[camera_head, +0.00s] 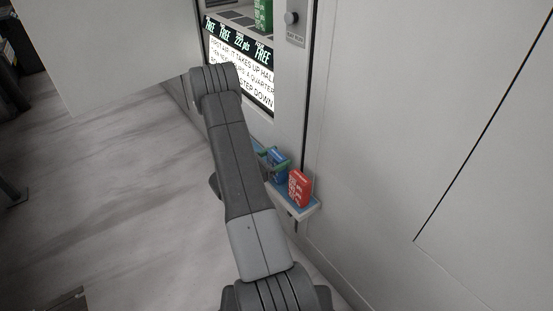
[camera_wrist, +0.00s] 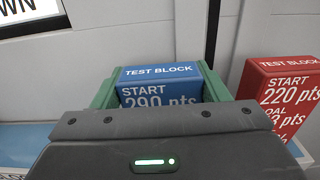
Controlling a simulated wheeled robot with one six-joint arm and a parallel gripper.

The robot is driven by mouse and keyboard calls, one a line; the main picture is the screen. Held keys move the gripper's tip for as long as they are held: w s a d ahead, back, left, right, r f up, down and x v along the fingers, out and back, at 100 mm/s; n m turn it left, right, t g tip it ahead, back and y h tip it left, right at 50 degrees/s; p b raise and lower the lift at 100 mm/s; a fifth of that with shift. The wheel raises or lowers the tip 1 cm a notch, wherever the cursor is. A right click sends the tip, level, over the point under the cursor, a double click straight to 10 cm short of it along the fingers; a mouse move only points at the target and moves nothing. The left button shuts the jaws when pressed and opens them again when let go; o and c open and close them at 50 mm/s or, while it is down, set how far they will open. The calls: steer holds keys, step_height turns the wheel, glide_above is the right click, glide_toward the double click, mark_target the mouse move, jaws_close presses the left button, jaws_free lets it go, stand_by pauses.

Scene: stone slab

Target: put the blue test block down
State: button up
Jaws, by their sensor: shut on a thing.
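The blue test block (camera_wrist: 160,88) is upright between the green fingers of my gripper (camera_wrist: 158,95) in the wrist view, with its label reading "START 290 pts". My gripper is shut on it. In the head view the blue block (camera_head: 279,163) shows at the small shelf (camera_head: 313,210) on the machine's front, partly hidden by my arm, with a green finger across it. Whether the block's base touches the shelf is hidden.
A red block (camera_head: 299,188) stands on the shelf just right of the blue block; it also shows in the wrist view (camera_wrist: 283,95). A lit text screen (camera_head: 240,68) and a green block (camera_head: 263,15) are above. A flat wall lies to the right.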

steer(key=shift+r, duration=0.1)
steer(key=shift+f, duration=0.2)
steer(key=o, duration=1.3)
steer(key=shift+r, duration=0.2)
steer(key=p+v, duration=0.1)
steer(key=v, duration=1.1)
